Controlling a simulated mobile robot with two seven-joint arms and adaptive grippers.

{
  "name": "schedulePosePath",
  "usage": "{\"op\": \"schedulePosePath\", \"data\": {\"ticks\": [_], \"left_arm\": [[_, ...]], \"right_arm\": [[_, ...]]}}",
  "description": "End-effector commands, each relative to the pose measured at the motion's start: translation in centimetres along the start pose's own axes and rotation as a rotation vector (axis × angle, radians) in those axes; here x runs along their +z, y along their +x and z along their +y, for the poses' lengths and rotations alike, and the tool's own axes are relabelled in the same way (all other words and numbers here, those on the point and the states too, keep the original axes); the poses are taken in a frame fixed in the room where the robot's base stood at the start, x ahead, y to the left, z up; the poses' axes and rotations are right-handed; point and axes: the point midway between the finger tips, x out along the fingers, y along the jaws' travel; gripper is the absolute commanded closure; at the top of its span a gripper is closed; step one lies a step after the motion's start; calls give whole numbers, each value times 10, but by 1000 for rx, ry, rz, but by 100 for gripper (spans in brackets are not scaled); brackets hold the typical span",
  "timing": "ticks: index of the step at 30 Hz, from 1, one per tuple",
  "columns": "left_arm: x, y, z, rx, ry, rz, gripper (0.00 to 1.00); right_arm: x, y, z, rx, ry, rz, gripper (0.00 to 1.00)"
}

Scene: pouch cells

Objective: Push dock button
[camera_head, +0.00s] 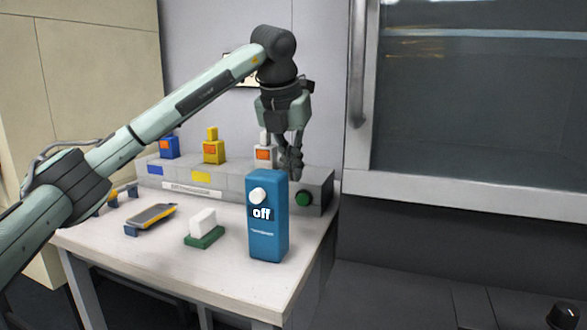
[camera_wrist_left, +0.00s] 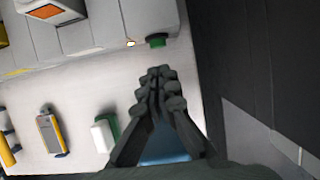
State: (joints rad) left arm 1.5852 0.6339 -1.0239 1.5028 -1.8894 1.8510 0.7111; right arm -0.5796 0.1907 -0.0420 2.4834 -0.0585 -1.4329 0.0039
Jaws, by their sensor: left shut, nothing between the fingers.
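The grey dock (camera_head: 230,180) stands along the back of the white table. A round green button (camera_head: 303,198) is on the right end of its front face. The button shows in the left wrist view (camera_wrist_left: 157,40) just beyond my fingertips. My left gripper (camera_head: 294,170) is shut and empty, pointing down, above and slightly left of the button in the head view. In the left wrist view the closed fingertips (camera_wrist_left: 160,73) appear apart from the button. My right gripper is out of view.
A blue box (camera_head: 268,225) marked "off", with a white knob, stands in front of the dock. A white block on a green base (camera_head: 204,228) and a yellow-grey device (camera_head: 151,215) lie left of it. Blue, yellow (camera_head: 213,150) and white units sit on the dock.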

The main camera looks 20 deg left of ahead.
Motion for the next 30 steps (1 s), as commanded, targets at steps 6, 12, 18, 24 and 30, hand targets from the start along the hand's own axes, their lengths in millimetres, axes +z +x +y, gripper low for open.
{"op": "schedulePosePath", "data": {"ticks": [6, 12, 18, 24, 30], "left_arm": [[-1, 42, 0, -1, -1, 3, 100], [0, 65, 0, -1, -1, 2, 100], [0, 71, 0, -2, 0, -1, 100], [0, 71, 0, -2, 0, 0, 100], [9, 72, -1, -2, -2, 1, 100]], "right_arm": [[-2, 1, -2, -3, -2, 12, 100], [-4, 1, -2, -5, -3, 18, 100], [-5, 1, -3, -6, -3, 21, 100], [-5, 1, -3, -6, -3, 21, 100], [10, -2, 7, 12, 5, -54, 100]]}}
